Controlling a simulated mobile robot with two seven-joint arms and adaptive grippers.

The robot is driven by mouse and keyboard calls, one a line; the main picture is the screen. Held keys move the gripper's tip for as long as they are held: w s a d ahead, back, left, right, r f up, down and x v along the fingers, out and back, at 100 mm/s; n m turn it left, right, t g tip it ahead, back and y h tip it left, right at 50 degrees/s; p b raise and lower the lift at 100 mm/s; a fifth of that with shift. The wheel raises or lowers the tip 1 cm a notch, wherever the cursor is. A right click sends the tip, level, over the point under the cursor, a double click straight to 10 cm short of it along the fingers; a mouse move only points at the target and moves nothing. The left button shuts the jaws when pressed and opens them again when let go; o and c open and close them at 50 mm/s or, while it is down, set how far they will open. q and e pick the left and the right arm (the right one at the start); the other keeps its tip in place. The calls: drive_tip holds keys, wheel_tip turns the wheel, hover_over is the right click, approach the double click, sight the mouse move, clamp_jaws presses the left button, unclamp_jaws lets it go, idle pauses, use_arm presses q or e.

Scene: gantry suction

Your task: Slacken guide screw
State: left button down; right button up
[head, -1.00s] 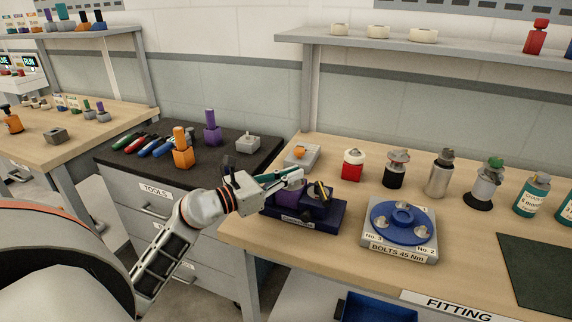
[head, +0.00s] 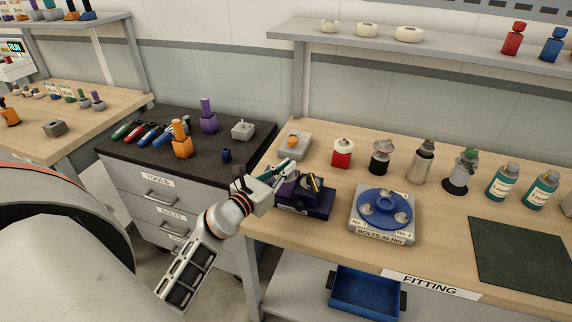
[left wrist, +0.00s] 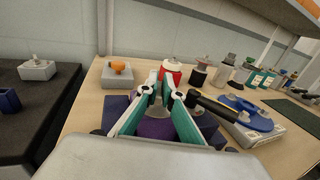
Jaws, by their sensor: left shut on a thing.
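A dark blue-purple fixture (head: 318,212) stands at the left front corner of the fitting bench. It carries a purple round part and a black lever (head: 314,183) with a yellow mark. My left gripper (head: 284,169) reaches over the fixture from the left, its teal-padded fingers close together. In the left wrist view my left gripper (left wrist: 168,92) has the purple round part (left wrist: 158,129) between and below its fingers; this looks like the guide screw. The fingers hide most of the grip. The black lever (left wrist: 212,108) lies just right of the fingers. My right gripper is not in view.
A bolt plate with a blue disc (head: 385,207) stands right of the fixture. A grey block with an orange knob (head: 293,146) and a red jar (head: 342,154) are behind it. The tool cabinet (head: 150,160) is to the left, a blue bin (head: 362,294) below. The dark mat (head: 520,250) is bare.

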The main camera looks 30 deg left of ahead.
use_arm(q)
drive_tip(key=shift+f, duration=0.15)
drive_tip(key=c, duration=2.2)
unclamp_jaws()
drive_tip(key=s, duration=0.8)
drive_tip(key=s+a, duration=0.1)
drive_tip(key=s, duration=0.3)
